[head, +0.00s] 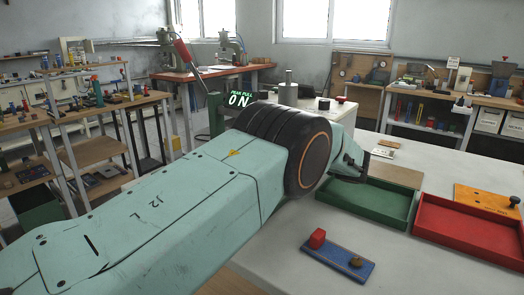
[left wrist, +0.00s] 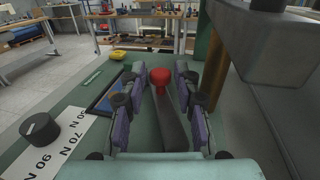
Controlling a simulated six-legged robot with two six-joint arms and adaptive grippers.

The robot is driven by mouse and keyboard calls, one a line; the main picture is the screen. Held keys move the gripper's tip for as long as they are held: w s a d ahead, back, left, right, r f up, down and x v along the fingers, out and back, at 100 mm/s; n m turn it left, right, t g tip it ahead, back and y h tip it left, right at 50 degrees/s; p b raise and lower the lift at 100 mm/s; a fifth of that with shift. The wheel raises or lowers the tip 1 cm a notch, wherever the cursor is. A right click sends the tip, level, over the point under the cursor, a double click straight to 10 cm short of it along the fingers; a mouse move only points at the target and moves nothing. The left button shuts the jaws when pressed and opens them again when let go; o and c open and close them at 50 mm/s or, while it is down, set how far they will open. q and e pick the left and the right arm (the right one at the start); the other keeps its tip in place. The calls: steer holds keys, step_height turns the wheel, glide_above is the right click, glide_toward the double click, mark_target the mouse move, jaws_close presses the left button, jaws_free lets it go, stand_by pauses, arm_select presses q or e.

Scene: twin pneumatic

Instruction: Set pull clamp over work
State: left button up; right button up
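My left arm crosses the head view from the left. Only part of a dark gripper (head: 352,166) shows past its wheel-shaped joint, at the edge of the green tray. In the left wrist view my left gripper (left wrist: 161,80) is open, its purple-padded fingers on either side of a red knob (left wrist: 160,74) on a dark grey bar. Gaps show between the fingers and the knob. The tester's display (head: 239,97) reads "PEAK PULL 0 N" behind my arm. I cannot tell which part is the pull clamp or the work. My right gripper is not in view.
A green tray (head: 406,216), a red tray (head: 447,255) and a blue plate (head: 336,265) with a red block lie on the white table. In the wrist view, a force card (left wrist: 50,155) and black knob (left wrist: 40,129) are left; a grey body (left wrist: 270,40) overhangs right.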

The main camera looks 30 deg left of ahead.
arm_select(q)
steer(key=shift+o, duration=1)
steer(key=shift+f, duration=0.1)
steer(key=shift+w+d, duration=0.15)
steer(key=shift+d, duration=1.1)
steer(key=shift+w+d, duration=0.2)
steer(key=shift+d, duration=1)
steer(key=shift+w+d, duration=0.15)
steer(key=shift+d, duration=1.1)
